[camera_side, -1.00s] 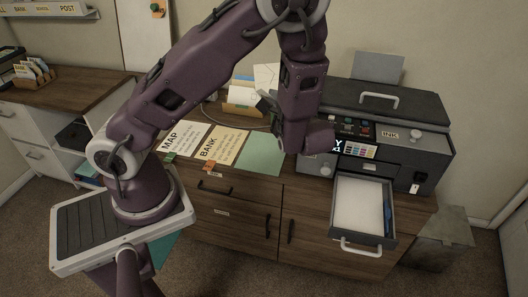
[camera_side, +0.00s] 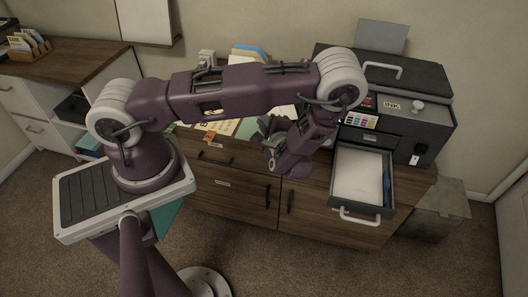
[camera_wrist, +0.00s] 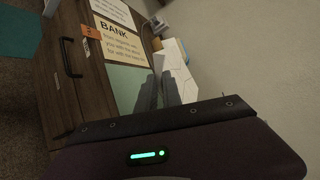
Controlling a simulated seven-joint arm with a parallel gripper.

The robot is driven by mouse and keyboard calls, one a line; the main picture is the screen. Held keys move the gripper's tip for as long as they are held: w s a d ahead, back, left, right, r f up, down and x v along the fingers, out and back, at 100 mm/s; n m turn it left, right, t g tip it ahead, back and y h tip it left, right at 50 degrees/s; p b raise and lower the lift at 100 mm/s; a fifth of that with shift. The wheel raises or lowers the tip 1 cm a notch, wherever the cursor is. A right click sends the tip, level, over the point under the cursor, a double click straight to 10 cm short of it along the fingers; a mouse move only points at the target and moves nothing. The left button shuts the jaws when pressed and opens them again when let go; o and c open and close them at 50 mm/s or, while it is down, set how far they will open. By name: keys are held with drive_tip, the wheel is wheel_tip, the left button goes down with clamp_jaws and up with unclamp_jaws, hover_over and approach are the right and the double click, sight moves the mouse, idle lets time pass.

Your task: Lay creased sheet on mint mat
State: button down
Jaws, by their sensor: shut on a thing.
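The creased sheet (camera_wrist: 176,68) is white with faint fold lines and shows just past my fingertips in the wrist view. In the side view only a white bit of it (camera_side: 284,110) shows, mostly hidden behind my arm. My gripper (camera_wrist: 158,88) is shut on this sheet; the exact grip line is hard to see. In the side view my gripper (camera_side: 268,130) is low over the desk front, at the right of the mint mat. The mint mat (camera_wrist: 124,84) lies flat on the desk beside the BANK card and is partly hidden by my fingers; it also shows in the side view (camera_side: 247,128).
The BANK card (camera_wrist: 118,42) with an orange tab lies beside the mat. A paper holder (camera_side: 247,56) stands at the back. The printer (camera_side: 405,125) and an open drawer with white paper (camera_side: 357,175) stand at the right.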

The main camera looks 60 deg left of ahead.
wheel_tip(320, 180, down, 15)
drive_tip(key=shift+r, duration=0.15)
drive_tip(key=c, duration=1.8)
unclamp_jaws()
drive_tip(key=shift+c, duration=0.2)
drive_tip(key=o, duration=0.3)
drive_tip(key=shift+o, duration=0.2)
